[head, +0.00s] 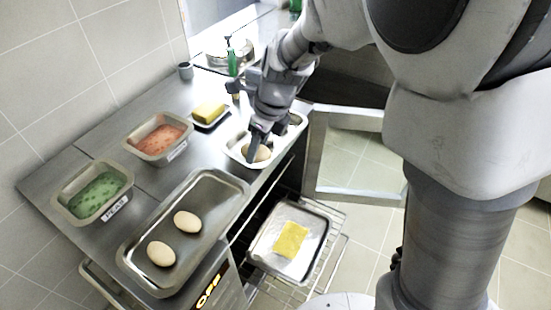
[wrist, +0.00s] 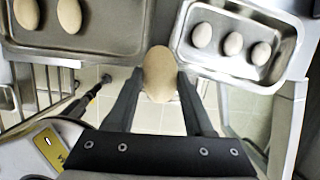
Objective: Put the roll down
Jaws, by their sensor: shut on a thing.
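My gripper (wrist: 160,78) is shut on a pale brown roll (wrist: 159,72), with one finger on each side of it. In the head view my gripper (head: 258,146) points down at a small metal tray (head: 230,146), and a roll (head: 262,154) shows at its fingertips. In the wrist view the held roll is between two trays. The left tray (wrist: 110,48) holds two rolls, and the right tray (wrist: 222,67) holds three. The long tray (head: 215,205) with two rolls also shows in the head view. My arm partly hides the small tray.
An open oven below the counter has a pulled-out rack with a metal tray (head: 266,258) bearing a yellow piece (head: 291,241). Pans of green (head: 97,195) and orange-red food (head: 160,139) and a yellow block (head: 209,112) stand on the counter. An open door (head: 352,193) is to the right.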

